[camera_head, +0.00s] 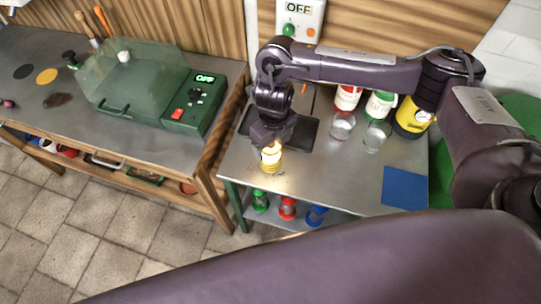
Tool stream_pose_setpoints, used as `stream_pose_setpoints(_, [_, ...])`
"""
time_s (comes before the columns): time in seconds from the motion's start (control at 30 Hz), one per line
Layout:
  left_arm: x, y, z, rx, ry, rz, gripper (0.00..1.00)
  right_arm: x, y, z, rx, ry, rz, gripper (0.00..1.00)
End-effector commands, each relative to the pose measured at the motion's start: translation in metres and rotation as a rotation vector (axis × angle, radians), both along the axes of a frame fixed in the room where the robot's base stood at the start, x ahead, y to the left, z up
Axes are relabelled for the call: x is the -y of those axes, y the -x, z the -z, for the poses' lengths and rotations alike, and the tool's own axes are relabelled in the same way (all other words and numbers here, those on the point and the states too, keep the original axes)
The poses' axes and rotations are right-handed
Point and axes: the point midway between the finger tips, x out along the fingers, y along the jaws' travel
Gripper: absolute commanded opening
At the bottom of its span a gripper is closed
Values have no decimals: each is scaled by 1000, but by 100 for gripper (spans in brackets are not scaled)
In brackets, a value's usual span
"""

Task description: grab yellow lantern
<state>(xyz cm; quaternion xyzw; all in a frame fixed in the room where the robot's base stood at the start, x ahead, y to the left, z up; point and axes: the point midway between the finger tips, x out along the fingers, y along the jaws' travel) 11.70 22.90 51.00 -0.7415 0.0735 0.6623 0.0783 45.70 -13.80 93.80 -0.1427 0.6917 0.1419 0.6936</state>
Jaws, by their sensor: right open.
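The yellow lantern (270,163) stands upright and glowing on the metal top of the small bench (325,180), near its left front edge. My right arm reaches in from the right, and my right gripper (268,142) points down directly over the lantern. It is open, with its fingers at the lantern's upper part. I cannot tell whether the fingers touch it, and the gripper hides the lantern's top. My left gripper is not in view.
Two clear glasses (342,126), red and green-labelled cans (380,104) and a yellow-black container (412,117) stand at the back right. A blue square (404,187) lies front right. Green, red and blue items (288,207) sit on the lower shelf. A green machine (150,88) stands left.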

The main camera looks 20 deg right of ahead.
Motion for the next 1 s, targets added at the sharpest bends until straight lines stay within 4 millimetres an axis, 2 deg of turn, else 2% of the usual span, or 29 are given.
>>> stream_pose_setpoints(0.1, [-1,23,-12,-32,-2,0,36,-3,-2,13,-2,1,2,81])
stream_pose_setpoints(0.2, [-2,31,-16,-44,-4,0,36,-4,-3,30,-2,0,1,81])
stream_pose_setpoints(0.33, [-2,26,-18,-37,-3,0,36,-3,-4,43,0,0,0,81])
stream_pose_setpoints(0.57, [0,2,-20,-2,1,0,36,-3,-4,45,2,-1,0,81])
stream_pose_setpoints(0.67, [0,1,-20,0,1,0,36,-3,-4,45,2,-1,0,70])
stream_pose_setpoints(1.0, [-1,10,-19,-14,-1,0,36,-4,-4,45,2,-1,0,26])
